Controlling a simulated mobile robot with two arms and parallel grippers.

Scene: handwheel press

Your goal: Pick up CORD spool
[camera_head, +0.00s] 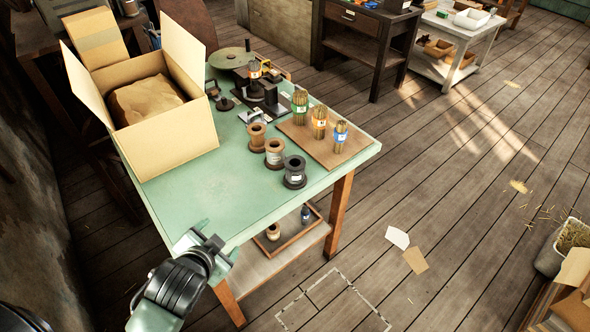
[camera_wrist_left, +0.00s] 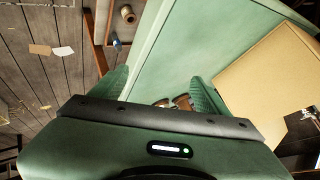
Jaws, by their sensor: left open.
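Three spools stand in a row on the green table (camera_head: 200,195): a brown one (camera_head: 257,136), a brown one with a pale middle (camera_head: 274,154) and a dark one (camera_head: 295,173). Their labels are too small to read, so I cannot tell which is CORD. Another spool (camera_head: 273,232) is in a tray on the lower shelf. My left gripper (camera_head: 213,248) is at the table's near edge, apart from the spools. In the left wrist view its fingers (camera_wrist_left: 160,88) are open, with brown spools (camera_wrist_left: 182,102) partly visible between them. My right gripper is not in view.
A large open cardboard box (camera_head: 170,135) fills the table's left side. A handwheel press (camera_head: 260,88) stands at the back. The table's near left part is clear.

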